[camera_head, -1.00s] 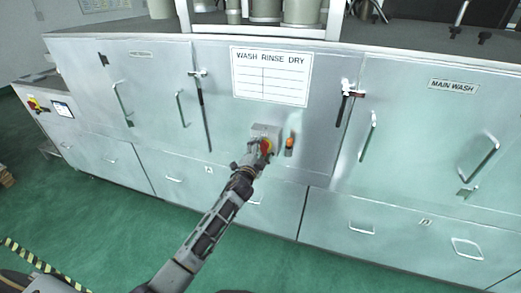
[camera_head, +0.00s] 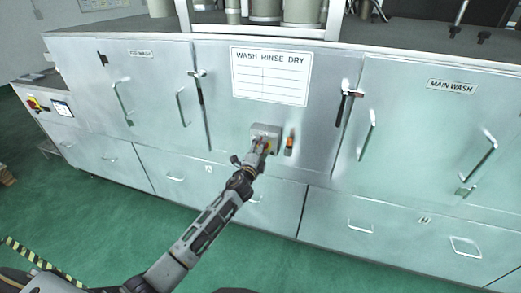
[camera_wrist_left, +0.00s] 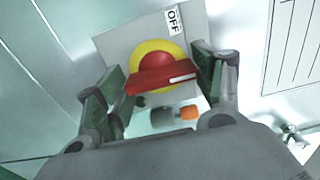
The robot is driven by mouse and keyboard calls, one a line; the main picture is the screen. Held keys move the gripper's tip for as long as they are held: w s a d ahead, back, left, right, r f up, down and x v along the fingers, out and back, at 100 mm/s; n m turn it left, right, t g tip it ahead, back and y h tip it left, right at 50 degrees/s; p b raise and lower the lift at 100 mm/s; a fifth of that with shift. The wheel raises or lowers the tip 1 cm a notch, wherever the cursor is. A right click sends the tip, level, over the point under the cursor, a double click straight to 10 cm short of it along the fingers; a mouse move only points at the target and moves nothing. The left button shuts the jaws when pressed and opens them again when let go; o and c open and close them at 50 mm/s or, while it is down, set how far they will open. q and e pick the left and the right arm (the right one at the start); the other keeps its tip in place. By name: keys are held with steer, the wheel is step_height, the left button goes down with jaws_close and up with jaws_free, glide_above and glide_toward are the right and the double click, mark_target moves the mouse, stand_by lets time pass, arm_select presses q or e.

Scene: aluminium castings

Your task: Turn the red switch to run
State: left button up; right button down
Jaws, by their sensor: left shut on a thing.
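The red switch (camera_wrist_left: 155,82) is a round red knob with a bar handle on a yellow disc (camera_wrist_left: 145,50), on a grey box (camera_head: 267,128) on the cabinet front. A white line marks the bar's right end in the left wrist view. An OFF label (camera_wrist_left: 172,18) sits above the disc; no run label is readable. My left gripper (camera_wrist_left: 164,78) is shut on the switch's bar, one finger at each end. In the head view, my left gripper (camera_head: 262,146) hides most of the switch. My right gripper is out of view.
An orange part (camera_head: 289,143) on a dark mount is just right of the switch box. A WASH RINSE DRY sign (camera_head: 271,76) is above. Door handles (camera_head: 367,135) and black-gripped latches (camera_head: 201,100) stick out on both sides. Green floor (camera_head: 115,220) is clear in front.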

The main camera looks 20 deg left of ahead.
arm_select(q)
steer(key=o, duration=1)
steer(key=shift+s+a, duration=0.2)
steer(key=shift+s, duration=5.8)
steer(key=shift+n, duration=0.3)
